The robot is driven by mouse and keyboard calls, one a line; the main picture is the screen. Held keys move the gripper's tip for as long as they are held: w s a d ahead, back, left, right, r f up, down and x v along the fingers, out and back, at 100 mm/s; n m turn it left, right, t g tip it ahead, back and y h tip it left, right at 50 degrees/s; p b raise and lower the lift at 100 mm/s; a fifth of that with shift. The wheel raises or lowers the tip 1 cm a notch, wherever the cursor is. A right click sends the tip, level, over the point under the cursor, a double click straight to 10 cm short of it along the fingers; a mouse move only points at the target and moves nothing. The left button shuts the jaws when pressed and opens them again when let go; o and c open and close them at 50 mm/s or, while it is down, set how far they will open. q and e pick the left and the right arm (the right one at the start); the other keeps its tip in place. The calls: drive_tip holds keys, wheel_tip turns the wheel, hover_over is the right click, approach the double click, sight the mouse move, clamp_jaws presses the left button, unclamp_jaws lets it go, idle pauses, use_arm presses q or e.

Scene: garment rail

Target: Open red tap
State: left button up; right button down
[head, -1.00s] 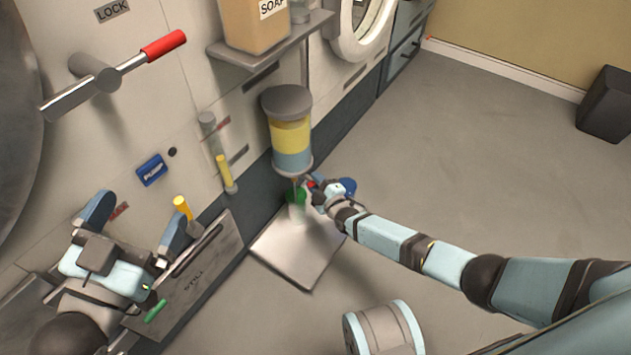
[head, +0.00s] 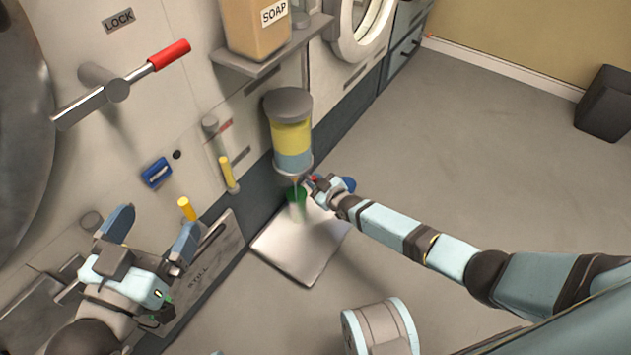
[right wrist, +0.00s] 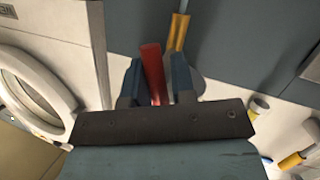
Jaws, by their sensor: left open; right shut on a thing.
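The red tap handle (right wrist: 153,72) stands between the two blue fingers of my right gripper (right wrist: 156,85) in the right wrist view, and the gripper is shut on it. In the head view my right gripper (head: 312,186) is just below the glass cylinder (head: 291,138), which holds a yellow layer over a blue one. Only a speck of red shows at the fingers there. A thin stream seems to run below the cylinder, beside a green thing (head: 297,196); it is blurred. My left gripper (head: 152,235) is open and empty at the lower left, near the wall panel.
A metal plate (head: 300,245) lies on the floor under the cylinder. A red-ended lever (head: 170,54), a blue pump switch (head: 156,172) and yellow-handled valves (head: 228,172) are on the wall. A soap container (head: 255,28) sits on a shelf.

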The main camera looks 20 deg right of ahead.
drive_tip(key=shift+w+d+r+m+g, duration=0.15)
drive_tip(key=shift+m+g, duration=0.15)
drive_tip(key=shift+m, duration=0.4)
use_arm(q)
drive_tip(key=shift+w+a+r+m, duration=0.1)
drive_tip(key=shift+w+a+m, duration=0.1)
drive_tip(key=shift+m, duration=0.1)
drive_tip(key=shift+w+r+h+b, duration=0.1)
drive_tip(key=shift+r+h+b, duration=0.05)
drive_tip(key=shift+h+b, duration=0.15)
use_arm(e)
drive_tip(key=c, duration=1)
unclamp_jaws()
use_arm(q)
drive_tip(key=shift+d, duration=0.1)
